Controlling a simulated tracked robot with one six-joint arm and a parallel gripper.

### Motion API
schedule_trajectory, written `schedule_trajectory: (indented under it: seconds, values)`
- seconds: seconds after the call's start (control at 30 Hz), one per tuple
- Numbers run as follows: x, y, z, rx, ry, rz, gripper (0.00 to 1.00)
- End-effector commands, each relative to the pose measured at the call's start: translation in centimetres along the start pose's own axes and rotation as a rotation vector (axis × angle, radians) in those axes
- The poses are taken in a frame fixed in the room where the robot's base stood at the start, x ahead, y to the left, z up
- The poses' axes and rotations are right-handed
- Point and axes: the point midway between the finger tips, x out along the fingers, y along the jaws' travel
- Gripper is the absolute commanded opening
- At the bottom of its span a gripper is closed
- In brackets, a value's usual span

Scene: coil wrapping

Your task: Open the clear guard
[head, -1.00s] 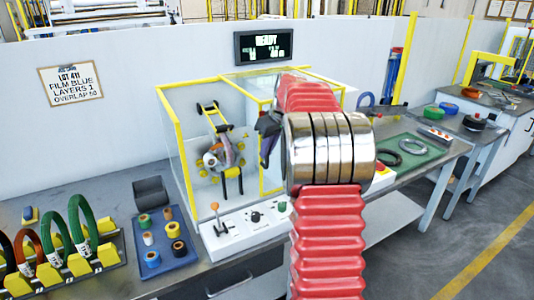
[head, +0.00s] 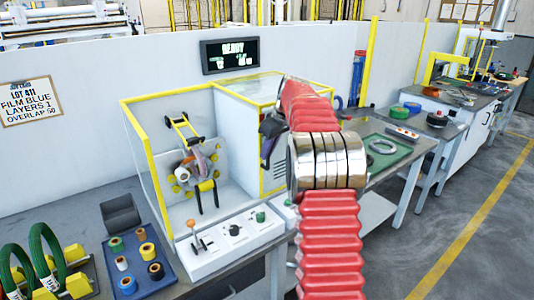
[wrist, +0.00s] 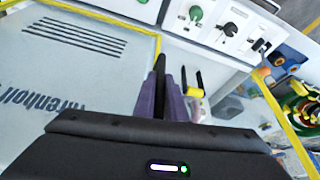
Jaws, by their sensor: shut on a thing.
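The wrapping machine's clear guard (head: 150,180) has a yellow frame and stands left of centre on the bench in the head view. Its clear panes are hard to make out, so I cannot tell how far open it is. My gripper (head: 268,148) is at the machine's right front corner, beside the white yellow-edged housing (head: 238,135). In the wrist view the purple fingers (wrist: 161,90) are shut on a thin black bar (wrist: 159,68), which looks like the guard's handle. The wrist body hides the rest of it.
The control panel (head: 232,238) with lever and knobs sits in front of the machine. Floor is clear at far right.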

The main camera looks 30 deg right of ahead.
Motion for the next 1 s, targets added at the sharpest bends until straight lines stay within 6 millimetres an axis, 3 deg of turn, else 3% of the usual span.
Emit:
schedule_trajectory:
  seconds: [0.27, 0.3, 0.57, 1.0]
  values:
    - [-0.1, -0.1, -0.3, -0.004, 0.005, 0.002, 0.0]
    - [-0.1, -0.1, -0.3, -0.005, 0.005, 0.002, 0.12]
    - [0.0, -0.2, -0.2, -0.004, 0.001, 0.0, 0.3]
    - [-1.0, -0.1, -0.2, -0.004, 0.0, 0.0, 0.3]
